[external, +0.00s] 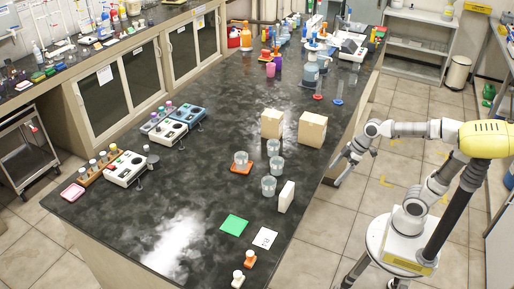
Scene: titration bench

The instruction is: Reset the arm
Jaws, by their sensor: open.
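My arm stands at the right of the bench in the external view, with its base on the floor side. My gripper (338,173) hangs just off the right edge of the dark bench (190,205), near the cardboard boxes. It is small in the picture; its jaws are apart and nothing shows between them. The arm is bent, with the forearm reaching left toward the bench edge.
Two tan boxes (312,130) and several glass beakers (269,185) stand near the bench's right side. Stirrer devices (126,168) sit at left. The front middle of the bench is clear.

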